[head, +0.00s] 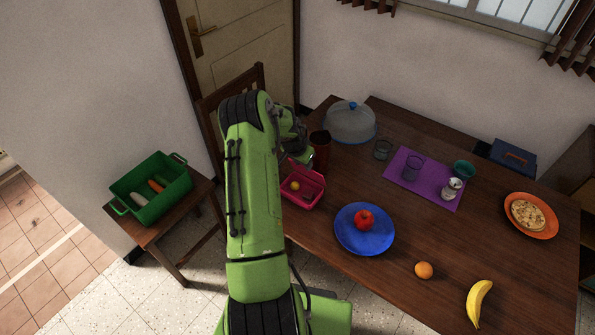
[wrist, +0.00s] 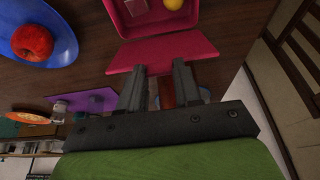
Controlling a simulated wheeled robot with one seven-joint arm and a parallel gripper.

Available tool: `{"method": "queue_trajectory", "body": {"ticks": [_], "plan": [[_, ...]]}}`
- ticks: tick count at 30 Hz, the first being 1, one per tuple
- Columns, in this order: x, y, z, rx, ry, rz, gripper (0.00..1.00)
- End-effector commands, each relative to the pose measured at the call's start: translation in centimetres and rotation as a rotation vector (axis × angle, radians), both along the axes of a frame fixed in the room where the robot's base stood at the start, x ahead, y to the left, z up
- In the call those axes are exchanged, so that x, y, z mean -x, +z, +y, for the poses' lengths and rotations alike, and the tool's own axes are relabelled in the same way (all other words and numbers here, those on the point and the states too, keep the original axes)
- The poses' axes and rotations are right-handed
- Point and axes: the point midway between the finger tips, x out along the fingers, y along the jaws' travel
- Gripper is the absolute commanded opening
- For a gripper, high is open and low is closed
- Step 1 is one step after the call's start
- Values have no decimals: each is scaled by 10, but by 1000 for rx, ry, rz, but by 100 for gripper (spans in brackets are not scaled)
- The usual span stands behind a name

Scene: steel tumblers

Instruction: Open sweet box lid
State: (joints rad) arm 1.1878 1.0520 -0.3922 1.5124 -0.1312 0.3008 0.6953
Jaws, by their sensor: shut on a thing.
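The pink sweet box (head: 318,202) stands at the table's left edge in the head view, with its top open and a yellow ball (head: 295,186) inside. In the wrist view the box (wrist: 205,22) is at the top, holding the yellow ball (wrist: 173,4) and a pink block (wrist: 136,7). The pink lid (wrist: 160,50) is swung out from the box's near side. My gripper (wrist: 158,70) is shut on the lid at its outer edge. The exact contact is hard to see. My arm hides the gripper's tips in the head view.
A dark red tumbler (head: 321,148) stands close behind the box. A blue plate (head: 350,243) with a red apple (head: 364,220) is to the right. A glass dome (head: 349,124) and purple mat (head: 405,183) lie farther back. A chair (head: 214,113) stands beyond the table's left side.

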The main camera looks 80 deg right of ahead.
Motion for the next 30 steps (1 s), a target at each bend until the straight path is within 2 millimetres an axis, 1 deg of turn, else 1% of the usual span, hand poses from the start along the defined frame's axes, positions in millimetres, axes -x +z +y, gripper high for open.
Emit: {"method": "queue_trajectory", "body": {"ticks": [3, 9, 30], "plan": [[4, -1, -10, 10, 0, 4, 0], [8, 2, -18, 9, -2, 5, 0], [8, 5, -19, 9, -2, 7, 0]]}}
